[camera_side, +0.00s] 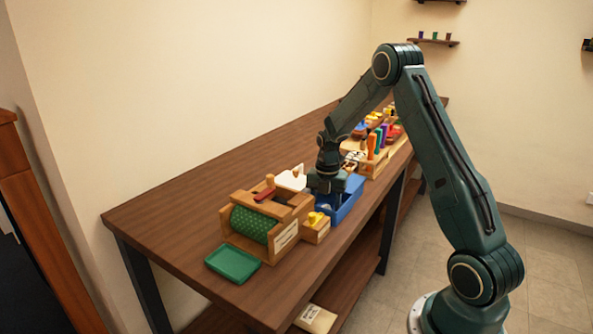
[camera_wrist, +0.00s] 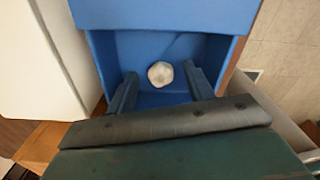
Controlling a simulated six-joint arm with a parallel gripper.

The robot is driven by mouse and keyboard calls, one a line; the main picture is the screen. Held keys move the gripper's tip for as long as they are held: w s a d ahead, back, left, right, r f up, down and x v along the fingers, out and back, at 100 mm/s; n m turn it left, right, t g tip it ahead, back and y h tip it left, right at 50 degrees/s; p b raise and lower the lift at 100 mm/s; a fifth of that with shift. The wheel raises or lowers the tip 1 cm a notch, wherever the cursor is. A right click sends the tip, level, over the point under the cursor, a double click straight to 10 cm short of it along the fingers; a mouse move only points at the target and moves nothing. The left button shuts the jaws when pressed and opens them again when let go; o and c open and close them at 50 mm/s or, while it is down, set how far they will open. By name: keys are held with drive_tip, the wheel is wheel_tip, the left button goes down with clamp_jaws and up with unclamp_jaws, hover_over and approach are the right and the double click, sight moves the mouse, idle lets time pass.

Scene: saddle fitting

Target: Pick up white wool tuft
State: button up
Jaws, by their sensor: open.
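The white wool tuft (camera_wrist: 161,74) is a small pale round clump. In the wrist view it lies inside a blue bin (camera_wrist: 115,52), on its floor. My gripper (camera_wrist: 160,88) is open, with one dark finger on each side of the tuft and a gap between each finger and the tuft. In the side view my gripper (camera_side: 327,188) points down at the blue bin (camera_side: 349,203), and I cannot make out the tuft clearly there.
A wooden frame with a green drum (camera_side: 253,224) stands left of the bin, with a green tray (camera_side: 232,264) before it. A small wooden box (camera_side: 317,231) with yellow pieces is close by. A white panel (camera_wrist: 48,58) stands beside the bin. The table's left end is clear.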

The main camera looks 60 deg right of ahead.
sight(326, 204)
idle(0.3)
drive_tip(key=c, duration=1.1)
drive_tip(key=shift+o, duration=0.2)
drive_tip(key=shift+r, duration=0.15)
wheel_tip(326, 204, up, 20)
idle(0.3)
